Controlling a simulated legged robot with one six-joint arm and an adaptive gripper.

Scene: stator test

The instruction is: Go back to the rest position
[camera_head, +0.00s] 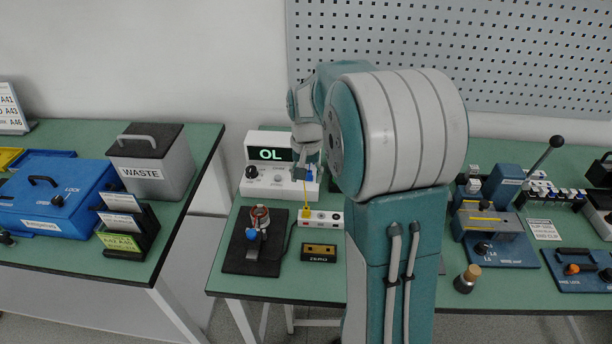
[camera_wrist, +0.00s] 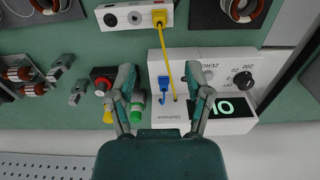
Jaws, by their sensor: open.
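My gripper (camera_wrist: 159,72) is open and empty in the wrist view. Its fingers show on either side of a blue plug (camera_wrist: 163,83) and a yellow lead on the white meter; I cannot tell its height above them. In the head view my gripper (camera_head: 308,150) is small and partly hidden at the meter's right side, with my arm extended over the bench. The meter (camera_head: 254,140) reads OL. The yellow lead runs from it to a yellow plug (camera_wrist: 159,17) in a white socket strip (camera_wrist: 128,18).
A lever press (camera_head: 493,222) stands on the right. A WASTE bin (camera_head: 150,172) and blue box (camera_head: 60,205) stand on the left table. A perforated board backs the bench.

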